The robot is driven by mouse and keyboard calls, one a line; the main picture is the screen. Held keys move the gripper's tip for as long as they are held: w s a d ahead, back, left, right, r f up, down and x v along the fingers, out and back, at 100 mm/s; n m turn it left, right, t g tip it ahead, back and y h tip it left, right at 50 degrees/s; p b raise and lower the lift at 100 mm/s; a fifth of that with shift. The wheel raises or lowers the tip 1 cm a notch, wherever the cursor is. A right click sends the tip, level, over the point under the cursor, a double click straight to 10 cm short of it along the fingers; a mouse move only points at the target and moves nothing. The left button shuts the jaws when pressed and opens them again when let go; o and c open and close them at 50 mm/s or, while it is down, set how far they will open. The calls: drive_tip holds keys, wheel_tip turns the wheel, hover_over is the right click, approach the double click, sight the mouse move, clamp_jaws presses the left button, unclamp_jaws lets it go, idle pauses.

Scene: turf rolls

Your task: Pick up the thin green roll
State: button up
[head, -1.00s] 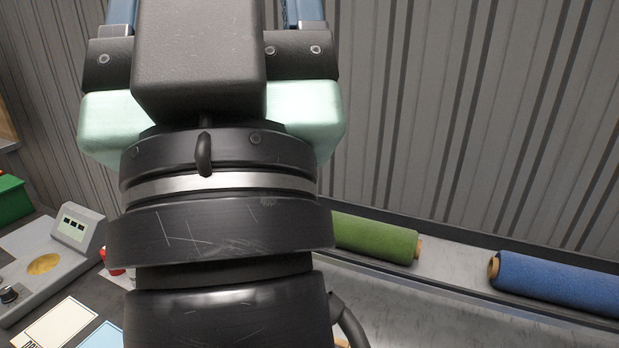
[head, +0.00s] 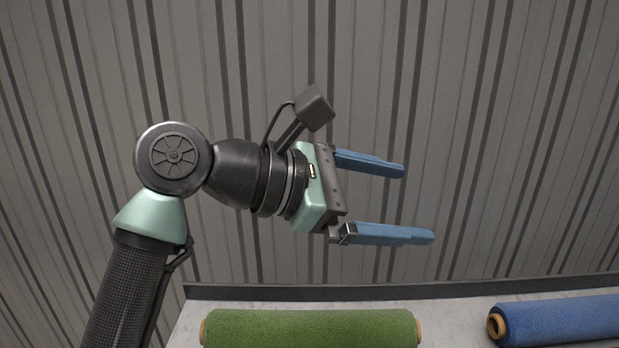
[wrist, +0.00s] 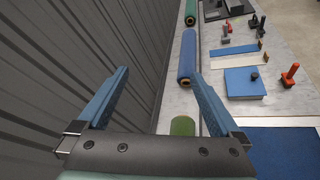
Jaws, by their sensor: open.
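A green roll (head: 310,330) with a brown core lies lengthwise along the bottom of the head view, its lower side cut off. Its end also shows in the wrist view (wrist: 183,125), partly hidden behind my gripper's body. Another green roll (wrist: 191,12) lies at the far end of the row in the wrist view. I cannot tell for sure which is the thin one. My gripper (head: 418,204) is open and empty, above and apart from the near green roll, with its blue fingers pointing right. In the wrist view the fingers (wrist: 160,74) spread before the wall.
A blue roll (head: 560,320) lies right of the near green roll. A ribbed grey wall (head: 500,130) stands behind. The wrist view shows a blue square (wrist: 244,82), a red-handled tool (wrist: 290,75) and a large blue mat (wrist: 285,150) on the right.

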drive_tip(key=w+a+f+y, duration=0.1)
drive_tip(key=a+f+y, duration=0.2)
drive_tip(key=a+f, duration=0.3)
drive_tip(key=g+y, duration=0.2)
drive_tip(key=y, duration=0.3)
approach(302, 323)
drive_tip(key=shift+n, duration=0.3)
drive_tip(key=p+x, duration=0.1)
drive_tip(key=x, duration=0.4)
drive_tip(key=shift+s+f+p, duration=0.1)
drive_tip(key=shift+f+p, duration=0.25)
drive_tip(key=shift+f, duration=0.15)
drive_tip(key=p+x, duration=0.2)
drive_tip(key=x, duration=0.2)
drive_tip(key=shift+d+f, duration=0.15)
drive_tip(key=shift+d, duration=0.2)
drive_tip(key=shift+w+d+f, duration=0.15)
drive_tip(key=shift+w+f, duration=0.15)
drive_tip(key=shift+f, duration=0.25)
drive_tip(key=c, duration=1.6)
